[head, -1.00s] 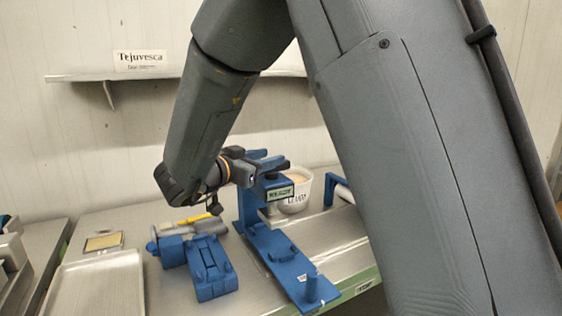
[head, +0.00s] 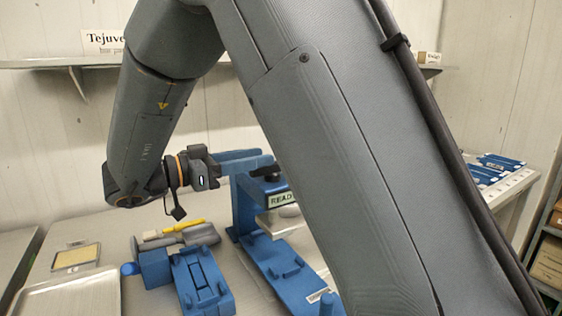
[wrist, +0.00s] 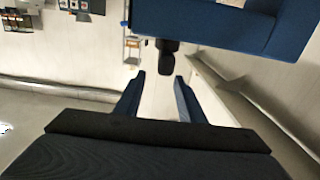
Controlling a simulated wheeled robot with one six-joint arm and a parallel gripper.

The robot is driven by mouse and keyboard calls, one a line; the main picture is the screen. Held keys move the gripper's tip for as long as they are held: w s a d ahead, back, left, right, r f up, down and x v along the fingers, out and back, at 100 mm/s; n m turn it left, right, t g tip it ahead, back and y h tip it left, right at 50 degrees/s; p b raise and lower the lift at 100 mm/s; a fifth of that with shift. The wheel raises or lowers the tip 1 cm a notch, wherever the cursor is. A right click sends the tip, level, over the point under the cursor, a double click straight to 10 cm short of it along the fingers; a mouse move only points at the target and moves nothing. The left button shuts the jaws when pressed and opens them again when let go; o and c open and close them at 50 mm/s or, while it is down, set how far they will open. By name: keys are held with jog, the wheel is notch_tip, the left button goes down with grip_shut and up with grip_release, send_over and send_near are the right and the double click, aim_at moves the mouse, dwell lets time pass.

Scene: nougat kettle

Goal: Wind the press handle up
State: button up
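The blue press (head: 243,208) stands on the worktop, with a label reading READY on its head (head: 282,199) and a long blue base plate (head: 268,252). My arm hides its right part. My gripper (head: 262,163) reaches in from the left at the top of the press. In the wrist view, my gripper (wrist: 158,82) has its two blue fingers apart with nothing between them. A black knob (wrist: 167,58), likely the press handle, is just beyond the fingertips beside a large blue block (wrist: 230,25). I cannot tell if a finger touches it.
A blue fixture (head: 203,283) and a grey tool with a yellow part (head: 183,226) lie left of the press. A metal tray (head: 70,298) and a framed panel (head: 76,257) are farther left. A wall shelf (head: 60,62) runs behind. Blue items (head: 490,172) lie at right.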

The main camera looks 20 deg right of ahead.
jog(key=shift+d+f, duration=0.1)
jog(key=shift+f, duration=0.1)
jog(key=shift+w+f+b, duration=0.25)
jog(key=shift+f+b, duration=0.65)
jog(key=shift+b, duration=0.15)
jog(key=shift+w+d+p, duration=0.25)
jog(key=shift+d+p, duration=0.05)
jog(key=shift+d, duration=1)
jog(key=shift+w+d+p, duration=0.2)
jog(key=shift+d+p, duration=0.05)
jog(key=shift+d, duration=1)
jog(key=shift+w+d+p, duration=0.25)
jog(key=shift+d+p, duration=0.05)
jog(key=shift+d, duration=1)
grip_shut()
